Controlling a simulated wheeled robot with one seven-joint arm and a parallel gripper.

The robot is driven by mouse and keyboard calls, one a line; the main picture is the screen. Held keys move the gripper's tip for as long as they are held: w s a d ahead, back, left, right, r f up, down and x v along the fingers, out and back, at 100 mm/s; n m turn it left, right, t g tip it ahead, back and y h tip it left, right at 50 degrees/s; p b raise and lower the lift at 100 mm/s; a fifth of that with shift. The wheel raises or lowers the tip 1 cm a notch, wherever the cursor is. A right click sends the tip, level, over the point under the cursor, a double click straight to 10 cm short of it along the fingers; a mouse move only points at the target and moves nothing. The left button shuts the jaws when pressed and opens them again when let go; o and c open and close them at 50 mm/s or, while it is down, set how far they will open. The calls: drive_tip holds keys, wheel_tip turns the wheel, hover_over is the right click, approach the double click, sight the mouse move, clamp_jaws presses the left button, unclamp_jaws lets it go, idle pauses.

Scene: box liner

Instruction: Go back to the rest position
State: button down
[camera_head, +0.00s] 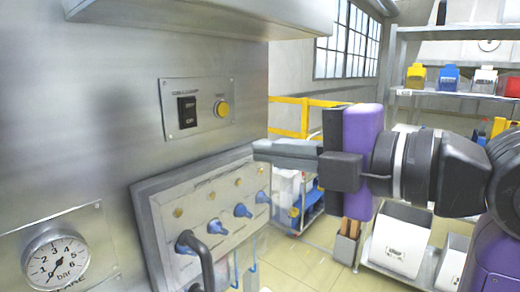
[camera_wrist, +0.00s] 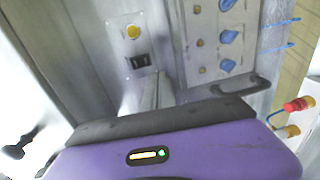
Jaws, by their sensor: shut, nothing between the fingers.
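My gripper (camera_head: 262,150) is purple and black, with its grey fingers shut and empty. It points left toward the steel machine front, in front of the knob panel's upper right edge in the head view. I cannot tell how far it is from the panel. In the wrist view its shut fingers (camera_wrist: 149,93) point up toward a small plate with a black switch and a yellow button.
The steel machine (camera_head: 120,110) carries a switch plate (camera_head: 200,106), a knob panel (camera_head: 215,222) with several blue knobs, a black handle (camera_head: 199,262) and a pressure gauge (camera_head: 56,259). Shelves (camera_head: 450,95) with bins and a yellow rail (camera_head: 305,117) stand behind. Some floor is open between.

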idle(0.3)
drive_tip(key=w+d+r+m+t, duration=0.3)
drive_tip(key=d+r+m+t, duration=0.3)
drive_tip(key=m, duration=0.5)
drive_tip(key=s+d+f+m+t+h, duration=0.25)
drive_tip(key=d+f+m+h, duration=0.35)
drive_tip(key=f, duration=0.4)
drive_tip(key=s+d+f+m+t+h, duration=0.1)
drive_tip(key=d+f+m+t+h, duration=0.3)
drive_tip(key=f+m, duration=0.45)
drive_tip(key=s+d+f+m+g+h, duration=0.1)
drive_tip(key=s+f+g, duration=0.3)
drive_tip(key=s+f, duration=1)
drive_tip(key=s+d+f+m+g+h, duration=0.2)
drive_tip(key=s+f+g, duration=0.2)
drive_tip(key=s+f, duration=1)
drive_tip(key=s, duration=0.5)
drive_tip(key=shift+s, duration=0.2)
